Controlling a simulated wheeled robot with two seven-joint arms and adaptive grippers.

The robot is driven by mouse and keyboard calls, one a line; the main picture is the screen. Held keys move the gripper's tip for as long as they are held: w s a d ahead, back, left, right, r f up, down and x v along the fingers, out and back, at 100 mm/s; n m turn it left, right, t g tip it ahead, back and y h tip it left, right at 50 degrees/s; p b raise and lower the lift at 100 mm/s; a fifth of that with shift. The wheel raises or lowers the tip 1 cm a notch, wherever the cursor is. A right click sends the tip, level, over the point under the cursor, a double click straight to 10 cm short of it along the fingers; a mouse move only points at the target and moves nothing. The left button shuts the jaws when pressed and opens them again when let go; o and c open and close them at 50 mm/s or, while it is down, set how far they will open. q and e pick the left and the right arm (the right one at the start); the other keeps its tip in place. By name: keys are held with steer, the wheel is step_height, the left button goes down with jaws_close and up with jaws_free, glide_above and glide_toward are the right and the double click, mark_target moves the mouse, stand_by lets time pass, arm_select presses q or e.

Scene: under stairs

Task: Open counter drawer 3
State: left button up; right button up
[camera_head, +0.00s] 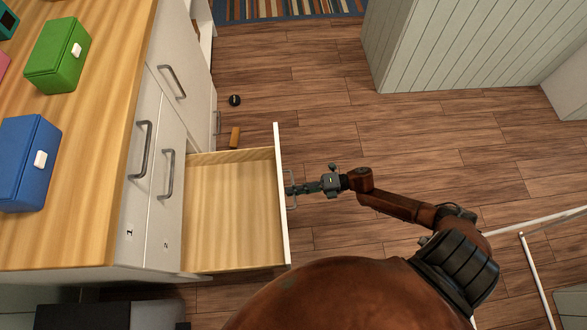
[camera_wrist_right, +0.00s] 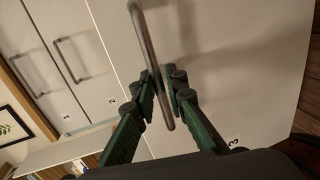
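Counter drawer 3 (camera_head: 235,205) is pulled well out of the white counter, and its wooden inside is empty. Its white front (camera_wrist_right: 240,60) carries the number 3 in the right wrist view. My right gripper (camera_head: 300,188) is at the front's outer side, on the drawer's metal handle (camera_head: 291,200). In the right wrist view the handle (camera_wrist_right: 150,45) passes between the two fingers of the gripper (camera_wrist_right: 164,88), which are closed in around it. My left gripper is in neither view.
Handles numbered 1 (camera_head: 141,150) and 2 (camera_head: 167,175) are on closed white fronts. A green box (camera_head: 57,55) and a blue box (camera_head: 25,165) stand on the wooden countertop (camera_head: 95,150).

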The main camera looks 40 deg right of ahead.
steer(key=shift+d, duration=0.2)
steer(key=v, duration=1.1)
steer(key=shift+s+d, duration=0.2)
steer(key=shift+d, duration=0.1)
